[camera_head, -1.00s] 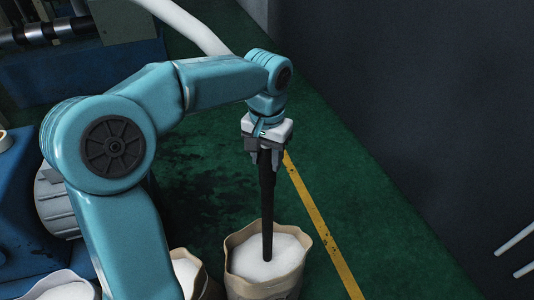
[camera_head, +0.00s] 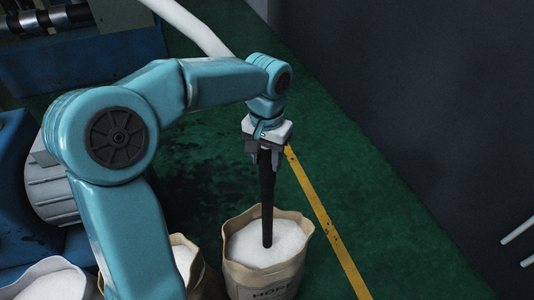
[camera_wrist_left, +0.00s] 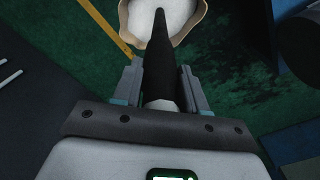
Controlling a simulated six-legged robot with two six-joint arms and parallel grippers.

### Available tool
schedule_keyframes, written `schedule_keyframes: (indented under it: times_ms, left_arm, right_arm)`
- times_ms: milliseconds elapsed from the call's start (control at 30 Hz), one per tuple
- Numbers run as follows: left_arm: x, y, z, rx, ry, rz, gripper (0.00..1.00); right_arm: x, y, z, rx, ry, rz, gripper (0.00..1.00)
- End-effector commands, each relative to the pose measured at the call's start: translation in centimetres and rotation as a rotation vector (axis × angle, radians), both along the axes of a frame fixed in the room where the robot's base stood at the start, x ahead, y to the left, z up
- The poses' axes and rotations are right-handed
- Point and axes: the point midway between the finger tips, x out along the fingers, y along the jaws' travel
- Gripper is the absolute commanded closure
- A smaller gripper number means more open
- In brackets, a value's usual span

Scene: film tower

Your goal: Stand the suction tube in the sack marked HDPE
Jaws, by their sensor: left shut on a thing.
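The black suction tube (camera_head: 267,200) hangs upright in my left gripper (camera_head: 264,150), which is shut on its upper part. The tube's lower end meets the white pellets in an open tan sack (camera_head: 268,278), whose front shows partly readable dark lettering that looks like HDPE. How deep the tip goes is hard to tell. In the left wrist view the tube (camera_wrist_left: 159,55) runs between the fingers of the gripper (camera_wrist_left: 162,88) toward the sack (camera_wrist_left: 203,15). My right gripper is not in view.
Two other sacks of white pellets stand to the left, a tan one (camera_head: 206,272) and a pale one (camera_head: 30,275), partly behind my arm. A yellow line (camera_head: 325,220) crosses the green floor. A dark wall (camera_head: 420,100) is on the right. A thick white hose (camera_head: 190,25) is at the back.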

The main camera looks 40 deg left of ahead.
Motion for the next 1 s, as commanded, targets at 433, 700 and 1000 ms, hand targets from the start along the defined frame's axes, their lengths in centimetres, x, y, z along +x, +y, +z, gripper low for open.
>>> schedule_keyframes:
  times_ms: [433,700,1000]
  left_arm:
    - [0.0,0.0,-4.0,0.000,-0.001,0.001,1.00]
    - [0.0,0.0,-6.2,0.001,-0.003,0.001,1.00]
    - [0.0,0.0,-8.6,0.001,-0.002,0.000,1.00]
  right_arm:
    - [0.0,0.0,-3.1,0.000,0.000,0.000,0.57]
    - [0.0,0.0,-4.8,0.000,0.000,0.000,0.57]
    - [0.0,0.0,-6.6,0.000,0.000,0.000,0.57]
